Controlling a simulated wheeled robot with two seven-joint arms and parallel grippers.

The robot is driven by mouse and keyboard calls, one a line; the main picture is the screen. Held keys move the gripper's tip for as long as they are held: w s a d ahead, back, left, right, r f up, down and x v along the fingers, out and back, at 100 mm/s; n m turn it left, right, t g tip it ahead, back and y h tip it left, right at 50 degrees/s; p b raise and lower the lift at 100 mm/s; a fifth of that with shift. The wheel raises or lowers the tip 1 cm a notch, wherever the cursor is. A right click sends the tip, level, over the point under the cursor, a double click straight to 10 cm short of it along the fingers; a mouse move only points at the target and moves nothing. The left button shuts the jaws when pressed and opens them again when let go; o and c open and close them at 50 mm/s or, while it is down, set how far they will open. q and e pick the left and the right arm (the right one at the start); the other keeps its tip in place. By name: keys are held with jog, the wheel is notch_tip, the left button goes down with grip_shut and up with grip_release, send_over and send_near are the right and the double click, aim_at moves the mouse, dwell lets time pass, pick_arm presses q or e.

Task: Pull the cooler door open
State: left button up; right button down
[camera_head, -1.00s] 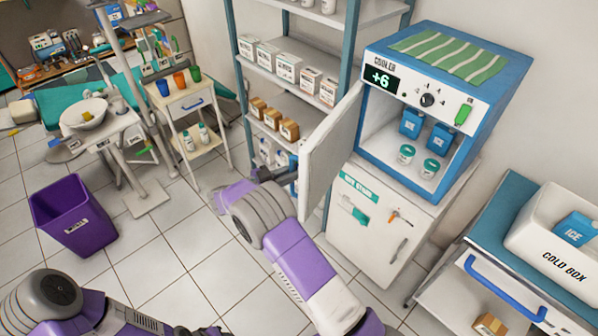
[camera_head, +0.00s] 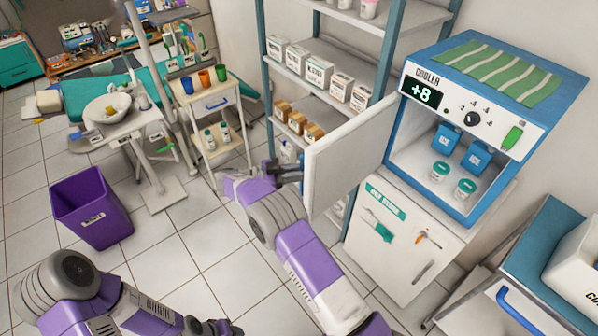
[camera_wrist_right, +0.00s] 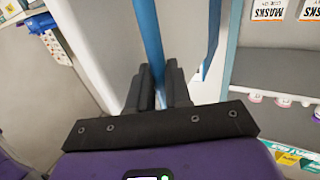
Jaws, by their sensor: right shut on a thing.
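The blue cooler (camera_head: 478,72) stands on a white cabinet at the right. Its white door (camera_head: 350,152) hangs wide open to the left, so the inside shows. My right gripper (camera_head: 292,172) is at the door's outer side, near its free edge; the door hides part of the contact. In the right wrist view, my right gripper (camera_wrist_right: 158,85) is shut around a blue bar (camera_wrist_right: 148,35), which looks like the door handle. My left gripper (camera_head: 215,326) is low at the bottom edge, away from the cooler; its jaws are too small and cut off to judge.
Two blue packs and two white jars (camera_head: 440,171) stand inside the cooler. A shelf rack (camera_head: 385,50) with boxes stands close behind the door. A purple bin (camera_head: 92,210) and a trolley (camera_head: 205,98) are at the left. A blue-topped cart (camera_head: 545,245) is front right.

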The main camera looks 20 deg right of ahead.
jog(key=c, duration=1.4)
grip_release()
jog(key=shift+d+r, duration=0.25)
jog(key=shift+d, duration=0.2)
jog(key=shift+c, duration=0.2)
jog(key=shift+o, duration=1.3)
jog(key=shift+d+f, duration=0.15)
jog(key=shift+d, duration=0.1)
jog(key=w+a, duration=0.1)
jog(key=a, duration=0.7)
jog(key=shift+w+p, duration=0.25)
jog(key=shift+p, duration=0.15)
